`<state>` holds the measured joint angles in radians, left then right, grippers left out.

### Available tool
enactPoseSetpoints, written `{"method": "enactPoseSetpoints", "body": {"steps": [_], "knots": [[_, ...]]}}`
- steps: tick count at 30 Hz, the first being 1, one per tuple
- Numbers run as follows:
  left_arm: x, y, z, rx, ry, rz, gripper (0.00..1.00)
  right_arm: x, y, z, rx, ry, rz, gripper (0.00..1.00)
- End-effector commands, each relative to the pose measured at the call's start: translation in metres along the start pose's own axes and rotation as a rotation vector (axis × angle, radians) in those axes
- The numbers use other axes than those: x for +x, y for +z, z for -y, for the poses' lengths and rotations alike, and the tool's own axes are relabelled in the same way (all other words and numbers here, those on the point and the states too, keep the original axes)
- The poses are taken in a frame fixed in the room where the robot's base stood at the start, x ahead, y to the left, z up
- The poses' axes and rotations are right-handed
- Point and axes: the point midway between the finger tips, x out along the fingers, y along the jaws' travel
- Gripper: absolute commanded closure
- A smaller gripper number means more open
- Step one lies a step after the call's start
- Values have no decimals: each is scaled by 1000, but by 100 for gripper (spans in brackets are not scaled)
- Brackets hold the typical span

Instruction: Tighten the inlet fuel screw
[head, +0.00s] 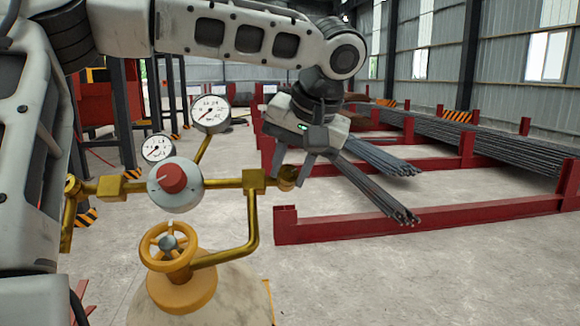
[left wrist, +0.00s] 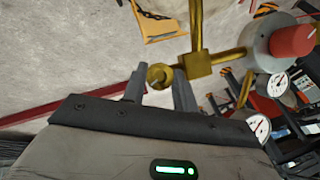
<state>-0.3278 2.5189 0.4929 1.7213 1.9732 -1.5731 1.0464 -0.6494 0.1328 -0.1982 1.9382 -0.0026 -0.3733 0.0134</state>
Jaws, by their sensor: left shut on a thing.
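A brass screw (head: 286,179) sits at the right end of the brass pipe, beside a square brass block (head: 254,180). My left gripper (head: 290,170) reaches it from above right and is shut on it. In the left wrist view the round brass screw head (left wrist: 160,74) lies between the two grey fingers of my left gripper (left wrist: 158,84), which partly hide it. The pipe joins a round grey regulator with a red knob (head: 172,179) and two pressure gauges (head: 211,113). My right gripper is not in view.
Below the regulator, a yellow handwheel (head: 168,246) tops a pale tank (head: 205,298). A second brass fitting (head: 72,187) ends the pipe at left. Red steel racks (head: 420,219) with rebar stand behind my left gripper. Bare concrete floor lies between.

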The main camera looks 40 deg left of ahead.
Motion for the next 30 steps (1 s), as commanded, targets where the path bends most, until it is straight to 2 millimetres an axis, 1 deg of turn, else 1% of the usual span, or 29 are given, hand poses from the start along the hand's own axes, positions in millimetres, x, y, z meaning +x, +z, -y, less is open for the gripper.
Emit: {"method": "enactPoseSetpoints", "body": {"steps": [18,24,30], "knots": [[0,0,-4,519,-264,-6,94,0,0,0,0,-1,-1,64],[0,1,-5,663,-339,-7,94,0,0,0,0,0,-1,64],[0,1,-6,770,-393,-7,94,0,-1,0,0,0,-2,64]]}}
